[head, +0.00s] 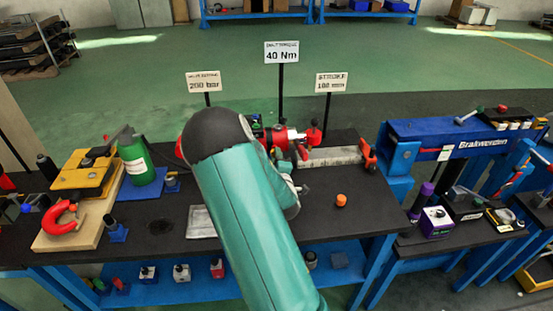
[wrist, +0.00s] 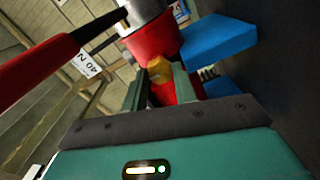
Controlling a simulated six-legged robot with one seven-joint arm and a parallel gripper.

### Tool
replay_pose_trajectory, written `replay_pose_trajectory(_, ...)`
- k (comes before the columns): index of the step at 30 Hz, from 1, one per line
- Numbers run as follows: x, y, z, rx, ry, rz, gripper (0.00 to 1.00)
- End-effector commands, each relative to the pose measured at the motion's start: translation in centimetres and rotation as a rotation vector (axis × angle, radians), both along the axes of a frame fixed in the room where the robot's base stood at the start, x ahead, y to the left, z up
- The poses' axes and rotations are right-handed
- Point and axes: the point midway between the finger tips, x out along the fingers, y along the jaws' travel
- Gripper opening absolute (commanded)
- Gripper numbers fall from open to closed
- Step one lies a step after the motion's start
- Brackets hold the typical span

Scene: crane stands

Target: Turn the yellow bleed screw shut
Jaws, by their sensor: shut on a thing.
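The yellow bleed screw (wrist: 158,69) shows in the wrist view on the side of a red cylinder body (wrist: 150,42). My gripper (wrist: 158,84) is shut on the yellow screw, with one green-grey finger on each side of it. The screw's threads and seat are hidden. In the head view my teal arm reaches over the black bench and hides the gripper and the screw. Red parts (head: 278,135) show just beyond the arm.
A blue block (wrist: 218,40) stands close to the right of my fingers, and a red-handled lever (wrist: 40,68) crosses at left. On the bench are a green bottle (head: 138,162), an orange cap (head: 341,200) and a red clamp (head: 62,218). Signs stand behind, including the 40 Nm sign (head: 281,52).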

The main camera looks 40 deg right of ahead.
Motion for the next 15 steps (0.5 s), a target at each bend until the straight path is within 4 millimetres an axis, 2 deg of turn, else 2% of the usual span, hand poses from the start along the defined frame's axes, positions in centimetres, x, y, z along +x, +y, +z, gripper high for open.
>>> replay_pose_trajectory(7, 0.22, 0.06, 0.16, -0.001, -0.005, 0.004, 0.05)
replay_pose_trajectory(8, 0.22, 0.06, 0.16, -0.002, -0.004, 0.004, 0.34)
replay_pose_trajectory(10, 0.2, 0.06, 0.14, -0.001, -0.004, 0.003, 0.48)
replay_pose_trajectory(15, 0.11, 0.03, 0.09, -0.001, -0.002, 0.001, 0.5)
